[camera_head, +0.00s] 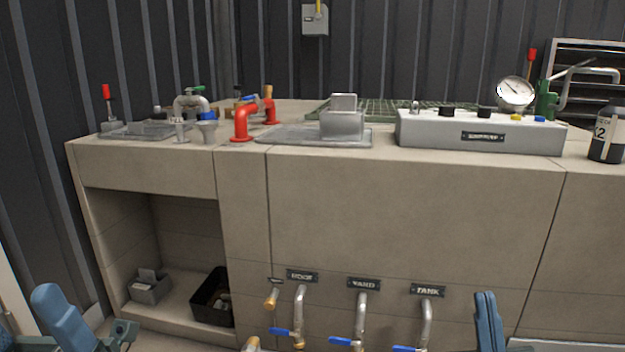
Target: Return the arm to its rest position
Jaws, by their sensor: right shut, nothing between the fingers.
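My right gripper (486,297) shows at the bottom edge, right of the middle. Its slim blue fingers point up and are shut with nothing between them. It is in front of the cabinet's (420,210) lower face, to the right of the pipe under the TANK label (427,291). Only its upper part is in the picture. Blue and dark parts of my left arm (65,318) show in the bottom left corner. I cannot make out the left gripper's fingers there.
Pipes with blue-handled valves (347,342) stick out from the cabinet's lower front. An open niche at left holds a black bin (212,297) and a grey box (150,287). The counter carries red pipe fittings (243,122), a grey control box (480,132), a gauge (515,92) and a bottle (607,135).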

